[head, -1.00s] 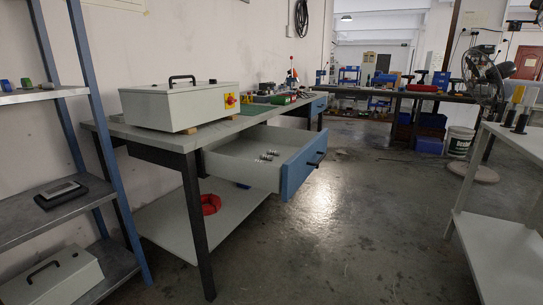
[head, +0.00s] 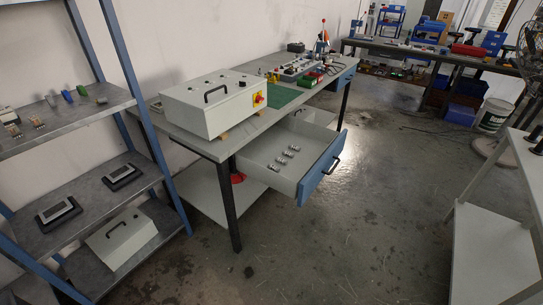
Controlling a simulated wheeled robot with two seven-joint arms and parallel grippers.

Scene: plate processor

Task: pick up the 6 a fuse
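An open drawer (head: 262,163) with a blue front (head: 321,169) sticks out from under the workbench in the head view. Several small metallic cylinders lie in it in a row; they look like fuses (head: 283,158), but they are too small to read any rating. More small items (head: 36,121) that I cannot identify lie on the upper shelf at the left. Neither of my grippers shows in the view.
A grey box (head: 211,108) with a handle and a red-yellow switch stands on the workbench (head: 207,148). A shelf rack (head: 92,110) stands at the left. A pale table (head: 500,215) is at the right. The floor (head: 352,215) between them is clear.

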